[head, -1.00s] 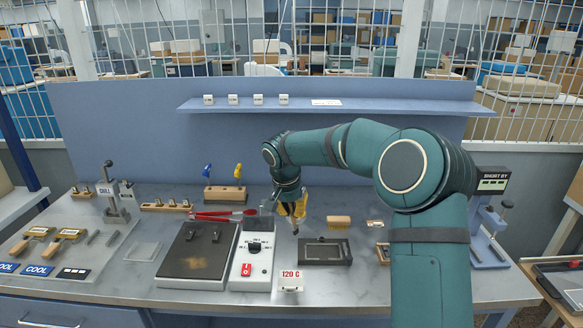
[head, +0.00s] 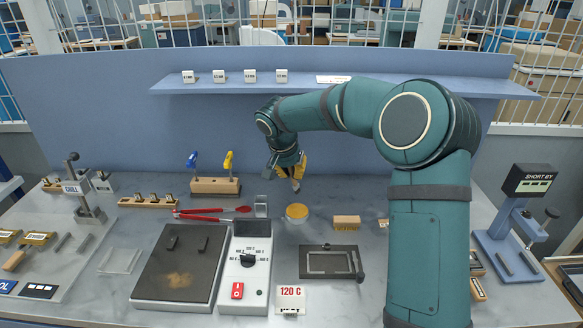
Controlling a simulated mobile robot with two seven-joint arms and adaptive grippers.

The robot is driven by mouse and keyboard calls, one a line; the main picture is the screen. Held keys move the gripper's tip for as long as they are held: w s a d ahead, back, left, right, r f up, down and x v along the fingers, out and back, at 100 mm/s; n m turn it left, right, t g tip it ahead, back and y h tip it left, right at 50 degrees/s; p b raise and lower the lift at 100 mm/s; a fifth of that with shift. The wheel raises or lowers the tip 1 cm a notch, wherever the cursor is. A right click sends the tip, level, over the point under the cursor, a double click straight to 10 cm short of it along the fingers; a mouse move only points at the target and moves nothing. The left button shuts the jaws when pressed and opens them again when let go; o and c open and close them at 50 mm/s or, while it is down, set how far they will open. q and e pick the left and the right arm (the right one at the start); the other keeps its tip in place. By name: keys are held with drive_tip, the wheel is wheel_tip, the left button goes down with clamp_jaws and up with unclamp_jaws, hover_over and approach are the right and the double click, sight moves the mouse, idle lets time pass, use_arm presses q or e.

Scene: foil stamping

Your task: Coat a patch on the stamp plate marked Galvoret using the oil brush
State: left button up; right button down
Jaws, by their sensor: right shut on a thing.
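My right gripper (head: 294,181) hangs over the back middle of the bench, its yellow fingers pointing down. It is shut on a thin thing with a small pale tip, mostly hidden between the fingers; I take it as the oil brush. The tip is above and behind a round amber-topped dish (head: 297,212), apart from it. A dark plate with a rectangular frame (head: 330,262) lies at the front middle. No Galvoret marking is readable, so I cannot tell which thing is that stamp plate. My left gripper is not in view.
A dark hot plate (head: 165,275) and a control box (head: 247,270) stand left of the framed plate. A wooden rack (head: 214,186) holds blue and yellow handles. Red tongs (head: 205,215) lie in front of it. A wooden block (head: 346,223) lies right of the dish. A blue press (head: 515,235) stands far right.

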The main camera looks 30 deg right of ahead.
drive_tip(key=shift+s+f+b, duration=0.1)
drive_tip(key=shift+f+b, duration=0.25)
drive_tip(key=shift+f, duration=0.25)
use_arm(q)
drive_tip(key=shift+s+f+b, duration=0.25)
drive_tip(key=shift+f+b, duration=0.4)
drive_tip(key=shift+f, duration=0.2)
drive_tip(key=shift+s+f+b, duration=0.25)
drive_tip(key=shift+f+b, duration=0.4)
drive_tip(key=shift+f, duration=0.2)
use_arm(e)
drive_tip(key=shift+f, duration=2.3)
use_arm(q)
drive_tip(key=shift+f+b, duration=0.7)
use_arm(e)
drive_tip(key=shift+f, duration=0.6)
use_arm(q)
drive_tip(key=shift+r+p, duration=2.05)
use_arm(e)
drive_tip(key=shift+r, duration=3.55)
